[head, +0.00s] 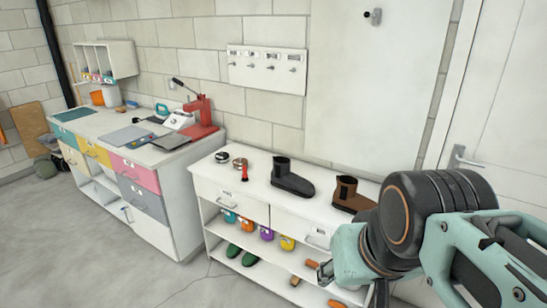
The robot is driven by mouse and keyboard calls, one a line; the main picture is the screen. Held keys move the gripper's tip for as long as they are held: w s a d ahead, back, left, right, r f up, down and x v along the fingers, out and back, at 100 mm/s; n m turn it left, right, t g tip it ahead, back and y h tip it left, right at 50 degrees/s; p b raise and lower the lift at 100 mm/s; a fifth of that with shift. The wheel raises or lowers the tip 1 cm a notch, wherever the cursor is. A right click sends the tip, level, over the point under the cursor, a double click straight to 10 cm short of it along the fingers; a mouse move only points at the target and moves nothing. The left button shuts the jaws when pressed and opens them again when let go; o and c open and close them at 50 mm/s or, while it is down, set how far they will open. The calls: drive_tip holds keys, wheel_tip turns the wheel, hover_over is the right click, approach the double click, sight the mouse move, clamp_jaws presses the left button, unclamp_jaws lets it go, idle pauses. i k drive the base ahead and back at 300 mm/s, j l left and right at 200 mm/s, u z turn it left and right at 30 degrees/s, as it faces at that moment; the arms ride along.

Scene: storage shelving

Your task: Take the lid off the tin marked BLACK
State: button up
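Two small round tins stand close together on the white top of the low shoe unit, the left tin (222,157) and the right tin (240,163). They look metallic with darker parts. Their markings are too small to read, so I cannot tell which is marked BLACK or whether their lids are on. My arm fills the lower right of the head view, well to the right of the tins and apart from them.
A small red-topped item (244,174) stands just in front of the right tin. A dark boot (292,180) and a brown boot (350,198) stand farther right on the unit (262,192). A workbench (177,153) with a red press (200,118) stands left. The floor (70,250) in front is clear.

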sight(221, 155)
drive_tip(key=i+j, duration=0.65)
drive_tip(key=i+j+z, duration=0.1)
drive_tip(key=i+j, duration=0.5)
drive_tip(key=j, duration=0.15)
drive_tip(key=i+j, duration=0.65)
drive_tip(key=j, duration=0.15)
drive_tip(key=l+z, duration=0.05)
